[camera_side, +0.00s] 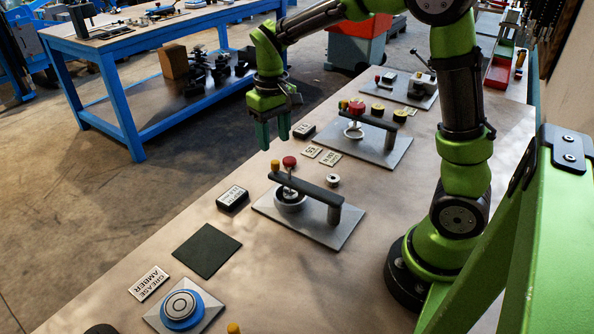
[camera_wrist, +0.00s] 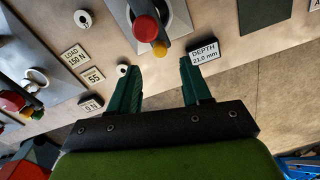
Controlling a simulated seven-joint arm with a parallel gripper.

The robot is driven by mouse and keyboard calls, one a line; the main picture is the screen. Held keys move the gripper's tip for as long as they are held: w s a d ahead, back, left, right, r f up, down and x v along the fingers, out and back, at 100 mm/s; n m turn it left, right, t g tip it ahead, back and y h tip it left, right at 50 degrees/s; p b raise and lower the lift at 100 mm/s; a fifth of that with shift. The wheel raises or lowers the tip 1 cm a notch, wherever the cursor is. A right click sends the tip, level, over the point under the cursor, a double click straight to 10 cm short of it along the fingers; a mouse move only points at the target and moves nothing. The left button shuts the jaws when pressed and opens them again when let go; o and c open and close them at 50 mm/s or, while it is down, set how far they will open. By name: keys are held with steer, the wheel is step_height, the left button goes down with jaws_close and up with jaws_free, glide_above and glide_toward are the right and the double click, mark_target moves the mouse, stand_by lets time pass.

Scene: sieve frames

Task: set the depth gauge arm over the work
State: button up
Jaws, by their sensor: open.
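The depth gauge arm (camera_side: 312,188) is a dark grey bar on a post (camera_side: 333,214) on a grey plate (camera_side: 266,207). In the side view it reaches over a round metal cup (camera_side: 290,201), whose contents I cannot make out. A red knob (camera_side: 289,161) and a yellow knob (camera_side: 275,166) stand at its free end; the wrist view also shows the red knob (camera_wrist: 146,28) and yellow knob (camera_wrist: 159,48). A depth display (camera_side: 233,197) reads 21.0 mm in the wrist view (camera_wrist: 204,50). My gripper (camera_side: 275,145) is open and empty, above and apart from the knobs.
A similar station with a red knob (camera_side: 356,107) stands behind, beside label cards (camera_side: 312,151). A dark green mat (camera_side: 207,250), a card (camera_side: 149,283) and a blue round holder (camera_side: 183,309) lie in front.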

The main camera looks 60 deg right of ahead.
step_height(320, 180, up, 10)
steer(key=shift+r, duration=0.2)
steer(key=s+a+f+t+y, duration=0.1)
steer(key=s+a+t, duration=0.2)
steer(key=s, duration=0.4)
steer(key=s+a+f+m+t+y, duration=0.1)
steer(key=s+a+t, duration=0.2)
steer(key=s, duration=0.5)
steer(key=shift+s+t, duration=0.2)
steer(key=shift+t, duration=0.4)
